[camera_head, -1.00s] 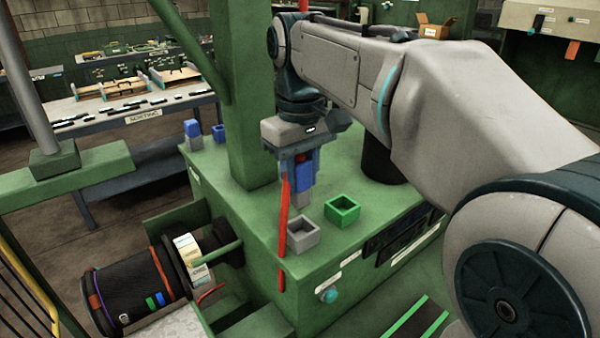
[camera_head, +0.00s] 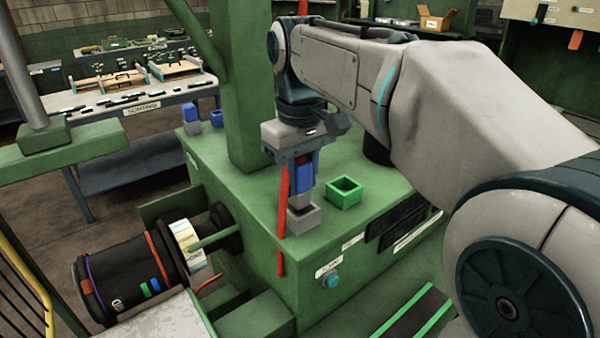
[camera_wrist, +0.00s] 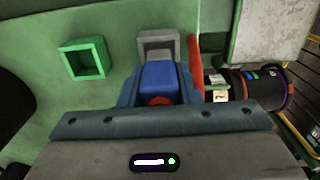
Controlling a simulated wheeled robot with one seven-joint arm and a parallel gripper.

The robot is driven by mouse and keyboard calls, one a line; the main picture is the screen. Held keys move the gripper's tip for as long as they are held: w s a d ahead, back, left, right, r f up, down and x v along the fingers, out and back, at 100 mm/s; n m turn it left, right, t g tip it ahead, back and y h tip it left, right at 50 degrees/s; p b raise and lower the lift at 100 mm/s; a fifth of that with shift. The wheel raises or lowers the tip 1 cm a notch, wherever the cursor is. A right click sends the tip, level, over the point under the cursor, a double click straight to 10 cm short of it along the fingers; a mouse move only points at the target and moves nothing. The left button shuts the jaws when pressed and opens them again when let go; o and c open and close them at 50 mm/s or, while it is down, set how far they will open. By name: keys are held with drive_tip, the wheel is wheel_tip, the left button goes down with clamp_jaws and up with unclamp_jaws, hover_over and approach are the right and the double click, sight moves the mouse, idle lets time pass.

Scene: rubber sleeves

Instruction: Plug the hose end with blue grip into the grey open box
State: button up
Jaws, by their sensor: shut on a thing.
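My gripper (camera_head: 303,172) is shut on the blue grip (camera_head: 304,180) of a hose end, which points down. Its grey lower part (camera_head: 300,201) is upright and overlaps the opening of the grey open box (camera_head: 303,223) on the green machine top. I cannot tell how deep its tip sits. In the wrist view the blue grip (camera_wrist: 158,80) is between my fingers and hides the near part of the grey box (camera_wrist: 157,36). A red hose (camera_head: 283,215) hangs beside the gripper and passes left of the grey box.
A green open box (camera_head: 344,193) stands right of the grey one. A blue-topped piece (camera_head: 190,116) and a blue box (camera_head: 218,133) are at the back left of the top. A green post (camera_head: 247,90) rises behind my gripper. A dark drum (camera_head: 120,283) lies at the lower left.

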sight(300, 191)
drive_tip(key=shift+f+b, duration=0.95)
drive_tip(key=shift+f, duration=0.6)
drive_tip(key=o, duration=1.1)
